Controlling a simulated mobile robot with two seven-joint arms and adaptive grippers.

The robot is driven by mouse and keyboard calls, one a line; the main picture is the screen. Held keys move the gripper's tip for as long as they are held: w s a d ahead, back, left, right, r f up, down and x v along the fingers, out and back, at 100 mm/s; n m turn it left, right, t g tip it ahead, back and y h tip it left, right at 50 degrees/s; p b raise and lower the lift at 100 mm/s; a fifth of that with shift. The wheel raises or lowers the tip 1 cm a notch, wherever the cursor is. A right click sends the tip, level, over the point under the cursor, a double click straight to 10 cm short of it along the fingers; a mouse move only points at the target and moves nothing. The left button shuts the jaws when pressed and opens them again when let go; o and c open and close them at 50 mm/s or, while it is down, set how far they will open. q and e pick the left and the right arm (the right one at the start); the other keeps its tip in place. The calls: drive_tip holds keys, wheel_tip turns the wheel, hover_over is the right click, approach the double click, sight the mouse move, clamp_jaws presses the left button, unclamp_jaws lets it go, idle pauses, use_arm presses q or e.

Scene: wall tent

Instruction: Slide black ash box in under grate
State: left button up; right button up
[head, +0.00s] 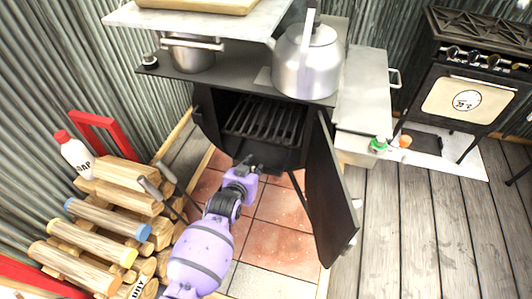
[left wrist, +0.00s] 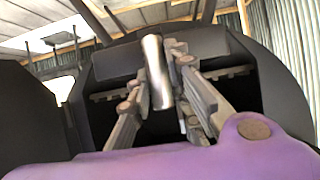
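The black ash box (head: 280,157) shows as a dark front low in the open stove mouth, below the barred grate (head: 265,120). How far in it sits is hard to tell, as it blends with the dark stove. My left gripper (head: 246,164) is at its front. In the left wrist view, the fingers (left wrist: 160,75) stand on both sides of a shiny upright metal handle (left wrist: 156,72) and look closed on it, with the dark box front (left wrist: 115,62) behind. My right gripper is not in view.
The stove door (head: 330,190) hangs open to the right of my left arm. A kettle (head: 306,62) and a pot (head: 192,54) stand on the stove top. The tiled floor (head: 275,235) before the stove is clear.

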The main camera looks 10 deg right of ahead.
use_arm(q)
drive_tip(key=shift+c, duration=0.6)
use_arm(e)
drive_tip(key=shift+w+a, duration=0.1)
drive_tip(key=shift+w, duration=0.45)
use_arm(q)
drive_tip(key=shift+w, duration=0.15)
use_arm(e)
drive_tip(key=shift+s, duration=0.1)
